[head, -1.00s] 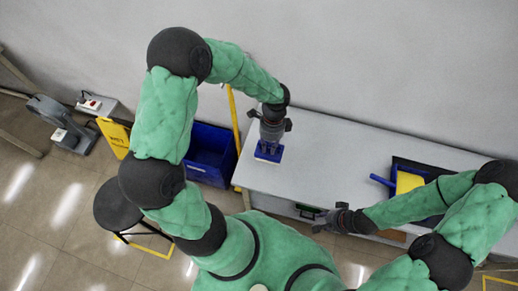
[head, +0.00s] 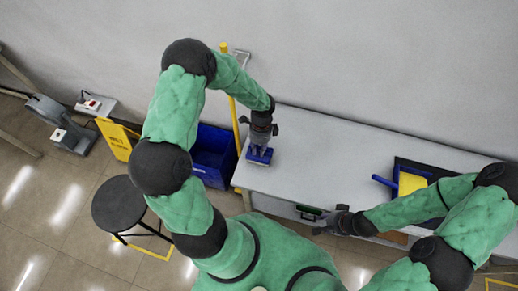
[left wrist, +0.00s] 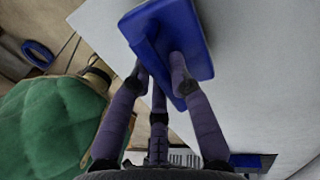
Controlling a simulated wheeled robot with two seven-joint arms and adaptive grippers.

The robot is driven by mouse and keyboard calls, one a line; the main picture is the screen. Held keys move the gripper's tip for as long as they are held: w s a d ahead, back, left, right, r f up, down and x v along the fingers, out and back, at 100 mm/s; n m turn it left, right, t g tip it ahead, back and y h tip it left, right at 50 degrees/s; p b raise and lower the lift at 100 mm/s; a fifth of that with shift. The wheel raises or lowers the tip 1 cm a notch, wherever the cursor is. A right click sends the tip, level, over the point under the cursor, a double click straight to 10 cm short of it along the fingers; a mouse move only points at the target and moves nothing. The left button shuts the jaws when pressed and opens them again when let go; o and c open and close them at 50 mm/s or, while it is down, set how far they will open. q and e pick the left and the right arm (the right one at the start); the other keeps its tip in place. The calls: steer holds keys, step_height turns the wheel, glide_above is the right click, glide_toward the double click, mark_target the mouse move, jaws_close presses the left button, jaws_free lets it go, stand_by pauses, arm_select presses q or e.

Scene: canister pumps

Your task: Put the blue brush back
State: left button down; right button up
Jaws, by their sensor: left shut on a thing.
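The blue brush (head: 258,158) is at the left end of the grey table, under my left gripper (head: 260,148). In the left wrist view the brush (left wrist: 200,42) shows as a blue block with a raised blue part, and the fingers of my left gripper (left wrist: 158,85) close around that part. I cannot tell whether the brush touches the table. My right gripper (head: 328,222) is at the table's front edge, far from the brush; its finger opening is too small to tell.
A dark tray (head: 425,168) with a yellow piece (head: 410,183) and a blue handle (head: 383,181) is on the right of the table (head: 310,160), partly behind my right arm. A blue bin (head: 213,155), black stool (head: 118,203) and yellow sign (head: 117,139) stand left. The table's middle is clear.

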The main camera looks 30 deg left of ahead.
arm_select(q)
steer(key=shift+f, duration=0.1)
steer(key=c, duration=1.1)
jaws_free()
steer(key=shift+c, duration=0.2)
steer(key=shift+w+r, duration=0.1)
steer(key=shift+r, duration=0.25)
step_height(320, 180, up, 11)
steer(key=w+p, duration=0.2)
steer(key=shift+a+r, duration=0.2)
steer(key=shift+a, duration=0.05)
